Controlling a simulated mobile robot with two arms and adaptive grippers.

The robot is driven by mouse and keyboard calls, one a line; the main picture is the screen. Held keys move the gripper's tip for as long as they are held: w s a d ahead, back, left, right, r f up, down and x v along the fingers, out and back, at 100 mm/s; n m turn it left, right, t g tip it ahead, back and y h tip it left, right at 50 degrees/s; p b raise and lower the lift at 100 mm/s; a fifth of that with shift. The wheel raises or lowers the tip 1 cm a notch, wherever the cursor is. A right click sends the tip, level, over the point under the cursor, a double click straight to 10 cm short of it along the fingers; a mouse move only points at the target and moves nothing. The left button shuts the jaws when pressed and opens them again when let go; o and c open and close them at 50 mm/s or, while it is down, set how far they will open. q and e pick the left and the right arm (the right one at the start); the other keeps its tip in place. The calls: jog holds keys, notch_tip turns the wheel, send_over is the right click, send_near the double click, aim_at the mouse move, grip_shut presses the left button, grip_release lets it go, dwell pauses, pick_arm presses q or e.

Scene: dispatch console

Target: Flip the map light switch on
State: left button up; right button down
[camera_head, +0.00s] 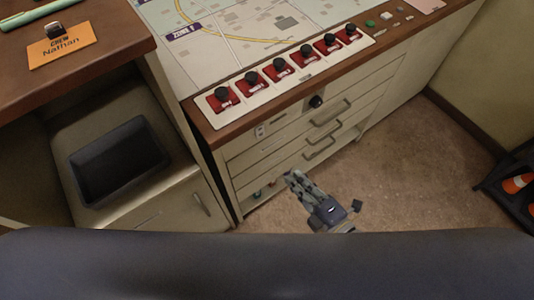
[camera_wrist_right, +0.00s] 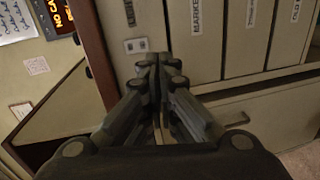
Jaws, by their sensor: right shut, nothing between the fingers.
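A small pale plate with dark marks (camera_head: 261,131), which looks like a switch plate, is on the upper left of the drawer cabinet's front, below the map table's wooden edge. A similar small plate (camera_wrist_right: 136,45) shows in the right wrist view, just beyond the fingertips and slightly left of them. I cannot read whether its switch is on or off. My right gripper (camera_head: 291,177) is low in front of the cabinet, below the plate in the head view. Its fingers (camera_wrist_right: 158,68) are shut and empty. Whether they touch anything is unclear. My left gripper is out of view.
The map table (camera_head: 223,47) carries a row of red blocks with black knobs (camera_head: 279,73). A black knob (camera_head: 316,102) and drawer handles (camera_head: 320,148) project from the cabinet. A dark bin (camera_head: 118,160) stands at left.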

aim_at(257, 138)
jog(key=shift+s+a+r+n+y, duration=0.2)
jog(key=shift+r+n, duration=0.05)
jog(key=shift+r, duration=0.35)
jog(key=shift+s+a+r+n+y, duration=0.2)
jog(key=shift+r+n, duration=0.05)
jog(key=shift+r, duration=0.35)
jog(key=p+x, duration=0.1)
jog(key=x, duration=1.3)
jog(key=shift+w+p, duration=0.15)
jog(key=shift+p, duration=0.25)
jog(key=shift+w+a+f+t+b, duration=0.15)
jog(key=shift+f+t+b, duration=0.25)
jog(key=shift+b, duration=0.85)
jog(key=shift+r, duration=0.4)
jog(key=shift+f, duration=0.1)
